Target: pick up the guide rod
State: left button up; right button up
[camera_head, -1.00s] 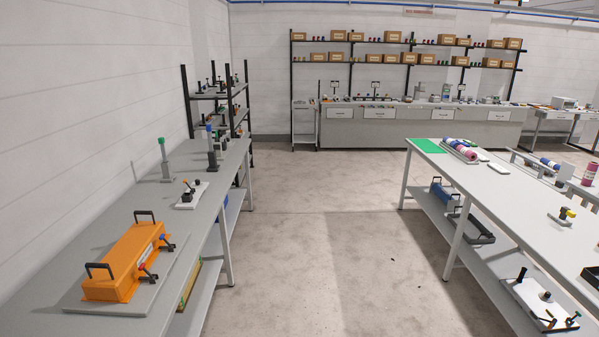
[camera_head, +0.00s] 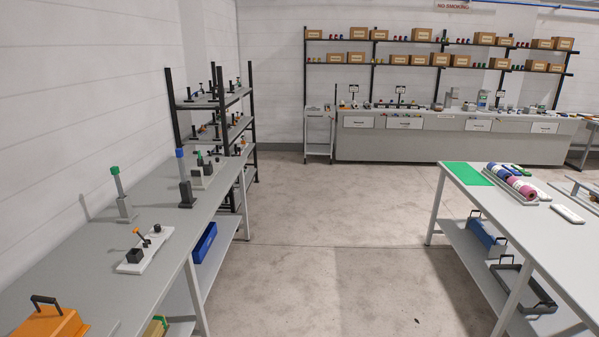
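Neither of my grippers is in view. No thing is plainly marked as the guide rod. On the left table, a thin upright rod with a green top (camera_head: 118,185) stands in a small grey base, leaning slightly in the picture. Behind it, a rod with a blue top (camera_head: 182,165) stands in a dark holder. I cannot tell whether either one is the guide rod. A white plate with small dark blocks and an orange-topped part (camera_head: 146,250) lies in front of them on the same table.
The left table (camera_head: 80,262) runs along the wall, with an orange case (camera_head: 45,325) at its near end. A black-post shelf (camera_head: 252,120) stands behind it. The right table (camera_head: 560,245) holds a green mat (camera_head: 467,174) and colored rolls. The floor between (camera_head: 330,260) is clear.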

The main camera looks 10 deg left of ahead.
aim_at(115, 170)
jog(key=u, duration=0.85)
jog(key=i, duration=1.65)
jog(key=u, duration=0.75)
jog(key=k, duration=0.25)
jog(key=z, duration=1)
jog(key=k, duration=1.1)
jog(key=z, duration=0.95)
jog(key=i, duration=3.4)
jog(key=u, duration=1.2)
jog(key=i, duration=1)
jog(key=u, duration=1.15)
